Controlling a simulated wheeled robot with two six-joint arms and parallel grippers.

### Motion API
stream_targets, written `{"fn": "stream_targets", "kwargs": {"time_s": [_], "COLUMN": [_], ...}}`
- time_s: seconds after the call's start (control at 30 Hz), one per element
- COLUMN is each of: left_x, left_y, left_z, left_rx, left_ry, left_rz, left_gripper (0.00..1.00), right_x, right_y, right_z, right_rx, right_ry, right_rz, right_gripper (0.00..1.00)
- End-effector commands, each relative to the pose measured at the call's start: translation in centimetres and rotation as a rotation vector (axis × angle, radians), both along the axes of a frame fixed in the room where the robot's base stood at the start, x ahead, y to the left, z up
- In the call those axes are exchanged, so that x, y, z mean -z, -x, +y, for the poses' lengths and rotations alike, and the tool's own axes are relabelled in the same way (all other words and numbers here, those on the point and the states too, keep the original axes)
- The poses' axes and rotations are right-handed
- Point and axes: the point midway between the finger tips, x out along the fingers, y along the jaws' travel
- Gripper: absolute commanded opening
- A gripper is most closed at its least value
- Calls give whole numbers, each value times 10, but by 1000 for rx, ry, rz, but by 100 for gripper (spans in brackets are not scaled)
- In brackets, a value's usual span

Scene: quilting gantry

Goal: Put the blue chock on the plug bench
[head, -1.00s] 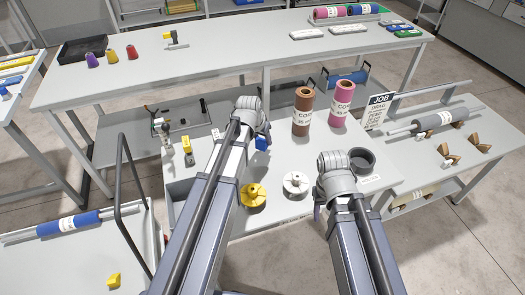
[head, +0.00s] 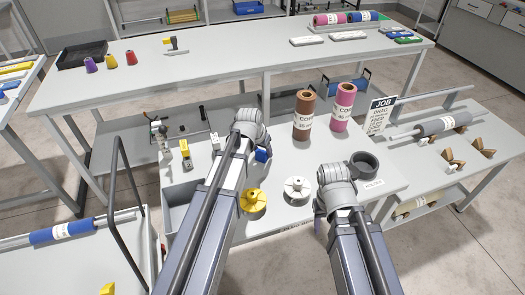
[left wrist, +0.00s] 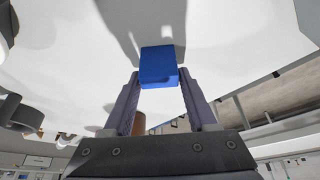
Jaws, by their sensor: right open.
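The blue chock (head: 262,155) shows beside the end of my left arm, over the white plug bench (head: 285,225). In the left wrist view the chock (left wrist: 158,65) sits between the two fingertips of my left gripper (left wrist: 159,77), with both fingers against its sides. The white bench top lies beyond it with the gripper's shadow; I cannot tell whether the chock touches it. In the head view my left gripper is mostly hidden behind its wrist. My right gripper (head: 318,218) is at the bench's front edge, open, mostly hidden by its arm.
Behind are a brown core (head: 304,115) and a pink core (head: 342,108); a dark cup (head: 365,163) is at right. A grey bin (head: 182,205) adjoins the left side.

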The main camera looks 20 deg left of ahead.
Motion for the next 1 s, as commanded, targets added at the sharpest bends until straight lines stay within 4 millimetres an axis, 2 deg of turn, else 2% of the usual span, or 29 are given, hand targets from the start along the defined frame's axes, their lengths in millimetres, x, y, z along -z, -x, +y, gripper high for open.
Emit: {"fn": "stream_targets", "kwargs": {"time_s": [0.03, 0.17, 0.57, 0.77, 1.0], "left_x": [0, 0, -4, -20, -54], "left_y": [0, 0, 0, 6, 19], "left_z": [0, 0, 0, 1, 3], "left_rx": [0, 0, 0, 0, -1], "left_ry": [0, 0, 0, 0, 0], "left_rz": [0, 0, 0, 0, 0], "left_gripper": [64, 79, 79, 79, 79], "right_x": [0, 0, -4, -20, -54], "right_y": [0, 0, 0, 0, 0], "right_z": [0, 0, 0, 0, 0], "right_rx": [0, 0, 0, 0, 0], "right_ry": [0, 0, 0, 0, 0], "right_rz": [0, 0, 0, 0, 0], "right_gripper": [50, 50, 50, 50, 50]}}
